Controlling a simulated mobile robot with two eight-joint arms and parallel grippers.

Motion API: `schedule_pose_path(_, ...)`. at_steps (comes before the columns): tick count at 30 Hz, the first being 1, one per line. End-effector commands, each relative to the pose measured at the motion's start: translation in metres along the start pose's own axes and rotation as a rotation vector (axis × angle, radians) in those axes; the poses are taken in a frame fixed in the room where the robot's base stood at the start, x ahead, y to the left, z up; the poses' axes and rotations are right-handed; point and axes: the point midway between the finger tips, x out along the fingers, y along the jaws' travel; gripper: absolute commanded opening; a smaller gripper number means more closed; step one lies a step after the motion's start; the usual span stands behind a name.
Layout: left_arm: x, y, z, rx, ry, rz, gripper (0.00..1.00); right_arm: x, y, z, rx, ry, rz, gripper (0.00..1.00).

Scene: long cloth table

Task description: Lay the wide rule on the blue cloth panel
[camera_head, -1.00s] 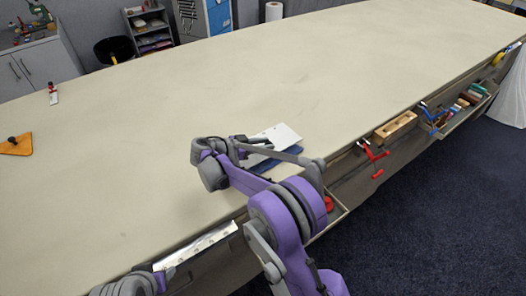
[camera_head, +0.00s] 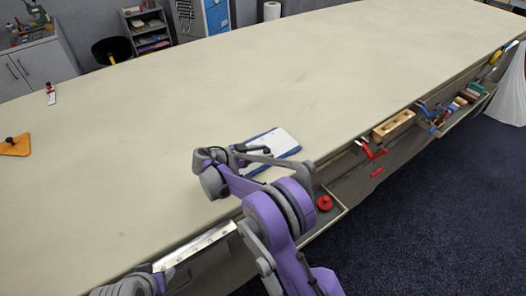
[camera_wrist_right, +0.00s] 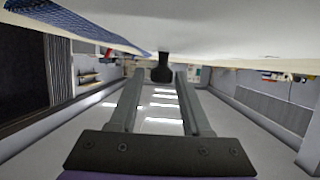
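The wide rule, a white flat plate (camera_head: 279,142), lies on the blue cloth panel (camera_head: 289,154) near the table's front edge. Blue shows as a border around the plate, and my right arm hides its near left part. In the right wrist view a dark knob (camera_wrist_right: 162,70) stands from the pale surface, and blue cloth (camera_wrist_right: 75,22) shows at upper left. My right gripper (camera_wrist_right: 160,76) is open, its fingers apart on either side of the knob with gaps showing.
A silver strip with holes (camera_head: 195,247) runs along the front edge. An orange triangle with a knob (camera_head: 14,146) and a red-and-white tool (camera_head: 50,94) lie at left. Below the edge are a wooden block (camera_head: 394,125), red clamp (camera_head: 371,150) and red knob (camera_head: 324,203). The table middle is clear.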

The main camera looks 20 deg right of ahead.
Motion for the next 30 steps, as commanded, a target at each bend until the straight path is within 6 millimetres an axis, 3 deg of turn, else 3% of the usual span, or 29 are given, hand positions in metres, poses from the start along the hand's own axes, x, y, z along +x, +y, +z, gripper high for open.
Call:
schedule_pose_path(2, 0.001, 0.000, 0.001, 0.000, -0.001, 0.000, 0.55, 0.000, 0.001, 0.005, -0.003, -0.004, 0.000, 0.63)
schedule_pose_path(9, 0.001, 0.000, 0.001, 0.000, -0.001, 0.000, 0.55, 0.000, 0.001, 0.006, -0.003, -0.004, 0.000, 0.63)
schedule_pose_path(14, -0.004, 0.000, -0.005, 0.000, 0.004, 0.000, 0.55, -0.003, 0.000, -0.003, -0.002, -0.003, -0.001, 0.63)
schedule_pose_path(30, 0.007, 0.000, 0.008, 0.000, -0.008, 0.000, 0.55, -0.107, 0.000, -0.004, -0.003, 0.000, -0.002, 0.63)
